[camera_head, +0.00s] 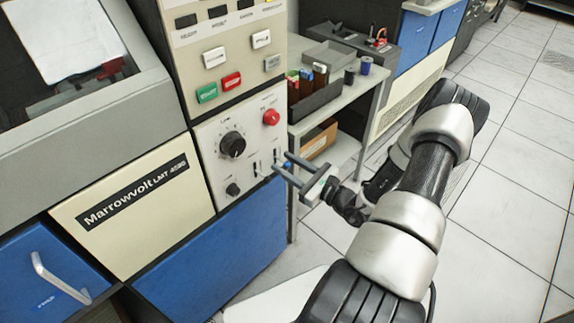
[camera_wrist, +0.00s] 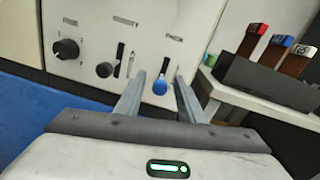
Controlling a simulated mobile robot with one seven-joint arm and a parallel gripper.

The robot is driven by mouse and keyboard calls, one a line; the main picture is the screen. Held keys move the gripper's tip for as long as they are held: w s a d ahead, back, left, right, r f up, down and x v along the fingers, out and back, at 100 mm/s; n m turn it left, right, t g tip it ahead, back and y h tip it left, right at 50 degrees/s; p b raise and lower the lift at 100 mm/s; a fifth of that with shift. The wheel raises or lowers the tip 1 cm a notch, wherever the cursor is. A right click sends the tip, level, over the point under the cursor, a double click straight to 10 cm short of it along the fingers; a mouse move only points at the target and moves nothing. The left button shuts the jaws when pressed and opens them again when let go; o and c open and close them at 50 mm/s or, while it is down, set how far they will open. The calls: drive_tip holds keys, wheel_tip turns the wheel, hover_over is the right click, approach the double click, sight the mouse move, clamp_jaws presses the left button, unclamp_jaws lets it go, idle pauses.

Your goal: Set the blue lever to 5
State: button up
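The blue lever (camera_wrist: 160,87) is a round blue knob on a slotted cream panel (camera_wrist: 205,25), seen between my fingers in the wrist view. Its slot runs up from the knob, and the knob sits near the slot's low end. The scale marks beside it are too small to read. My gripper (camera_wrist: 160,76) is open, with one finger on each side of the knob and visible space around it. In the head view my gripper (camera_head: 281,162) reaches the lower right of the control panel (camera_head: 212,160); the lever is too small there to make out clearly.
A dark lever (camera_wrist: 105,69) stands in a slot left of the blue one. A black dial (camera_head: 232,144) and a red button (camera_head: 271,117) are on the same panel. A shelf (camera_head: 345,95) with a card tray stands close on the right.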

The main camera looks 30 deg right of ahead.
drive_tip(key=shift+c, duration=0.5)
clamp_jaws()
drive_tip(key=shift+f, duration=0.1)
drive_tip(key=f+t+b, duration=0.1)
drive_tip(key=b, duration=0.2)
drive_tip(key=shift+f, duration=0.35)
drive_tip(key=f+t+b, duration=0.1)
drive_tip(key=b, duration=0.1)
drive_tip(key=shift+w+y+b, duration=0.1)
drive_tip(key=shift+y+b, duration=0.2)
drive_tip(key=shift+y, duration=0.1)
drive_tip(key=shift+w+a+f, duration=0.15)
drive_tip(key=shift+w+f, duration=0.2)
drive_tip(key=shift+f, duration=0.45)
